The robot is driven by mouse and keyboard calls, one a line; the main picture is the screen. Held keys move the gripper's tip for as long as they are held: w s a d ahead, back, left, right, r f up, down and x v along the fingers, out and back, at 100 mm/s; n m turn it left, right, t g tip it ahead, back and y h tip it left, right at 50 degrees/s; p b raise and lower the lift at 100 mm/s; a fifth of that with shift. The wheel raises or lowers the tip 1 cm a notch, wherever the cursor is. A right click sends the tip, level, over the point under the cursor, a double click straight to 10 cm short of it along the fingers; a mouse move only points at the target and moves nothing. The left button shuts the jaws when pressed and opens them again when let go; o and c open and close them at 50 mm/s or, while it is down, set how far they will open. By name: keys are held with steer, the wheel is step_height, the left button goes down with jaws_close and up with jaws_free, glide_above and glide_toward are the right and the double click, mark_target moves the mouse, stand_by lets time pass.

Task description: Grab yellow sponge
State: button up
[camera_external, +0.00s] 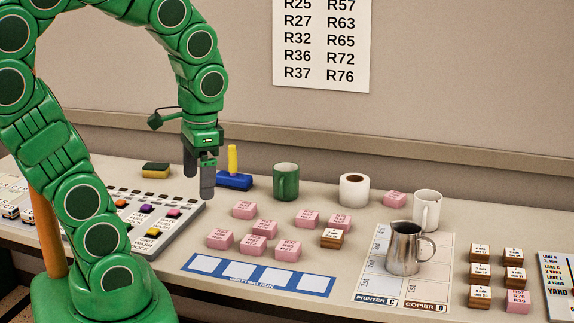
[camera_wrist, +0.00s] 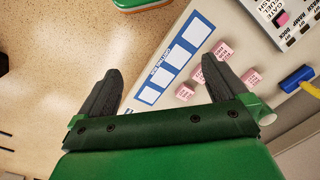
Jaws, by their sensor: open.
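The sponge (camera_external: 156,171), yellow below with a dark green top, lies at the back left of the desk in the external view, behind the button panel. I do not see it in the wrist view. My gripper (camera_external: 199,184) points down, to the right of the sponge in the picture and apart from it. It is open with nothing between its fingers. Both dark fingers also show in the wrist view (camera_wrist: 161,70), spread apart.
A blue block with a yellow handle (camera_external: 234,179) stands just right of my gripper. A green mug (camera_external: 286,182), a tape roll (camera_external: 354,190), pink blocks (camera_external: 264,228) and a metal jug (camera_external: 404,248) stand further right. The button panel (camera_external: 190,216) lies in front of the sponge.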

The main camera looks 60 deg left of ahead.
steer(key=w+a+f+t+y, duration=0.1)
steer(key=w+a+y, duration=0.1)
steer(key=w+a, duration=0.65)
steer(key=m+t+y, duration=0.5)
steer(key=m+y, duration=0.4)
steer(key=m, duration=1.2)
glide_above(153, 169)
steer(key=s+d, duration=0.1)
steer(key=d, duration=0.4)
step_height(153, 169, down, 16)
steer(key=f, duration=0.1)
steer(key=f+m, duration=0.1)
steer(key=s+f+m+t, duration=0.1)
steer(key=f, duration=0.1)
steer(key=s+f+m+t, duration=0.1)
steer(key=f, duration=0.1)
steer(key=shift+s+a+m+h, duration=0.2)
steer(key=shift+a+m+h, duration=0.1)
steer(key=shift+a, duration=0.1)
steer(key=shift+w+a+f+t, duration=0.1)
steer(key=shift+f+t, duration=0.15)
steer(key=shift+t, duration=0.05)
steer(key=shift+x, duration=3.75)
steer(key=shift+w+r, duration=0.1)
steer(key=shift+r, duration=0.05)
